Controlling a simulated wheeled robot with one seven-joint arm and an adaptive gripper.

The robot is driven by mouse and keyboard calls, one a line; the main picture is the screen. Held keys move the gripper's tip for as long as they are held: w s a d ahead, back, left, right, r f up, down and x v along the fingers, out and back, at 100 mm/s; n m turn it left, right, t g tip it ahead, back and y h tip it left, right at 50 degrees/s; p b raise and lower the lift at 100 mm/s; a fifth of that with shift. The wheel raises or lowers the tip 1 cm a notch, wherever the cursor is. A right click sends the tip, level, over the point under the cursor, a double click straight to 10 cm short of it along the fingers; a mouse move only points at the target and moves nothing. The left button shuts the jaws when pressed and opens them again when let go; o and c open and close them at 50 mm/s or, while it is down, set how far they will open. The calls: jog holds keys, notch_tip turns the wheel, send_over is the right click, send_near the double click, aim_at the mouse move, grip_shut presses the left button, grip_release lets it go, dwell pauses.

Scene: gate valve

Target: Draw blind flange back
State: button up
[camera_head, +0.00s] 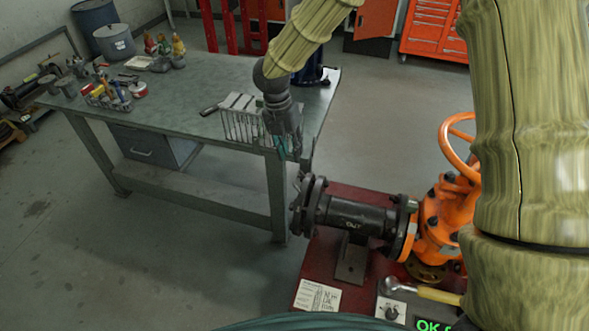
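The blind flange (300,206) is the dark disc at the left end of a black pipe spool (355,214). It appears to sit against the spool's end flange, with no clear gap showing from here. An orange gate valve (446,215) with an orange handwheel (458,142) is joined to the spool's right end.
A green worktable (185,95) stands behind and left, holding a wire rack (240,122), a tool caddy (108,97) and bottles. The red stand (325,255) carries the valve assembly, a label card (317,296) and a yellow-handled tool (438,295).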

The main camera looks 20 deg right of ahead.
jog(key=shift+w+a+r, duration=0.15)
jog(key=shift+r, duration=0.85)
jog(key=shift+w+a+r, duration=0.1)
jog(key=shift+r, duration=0.9)
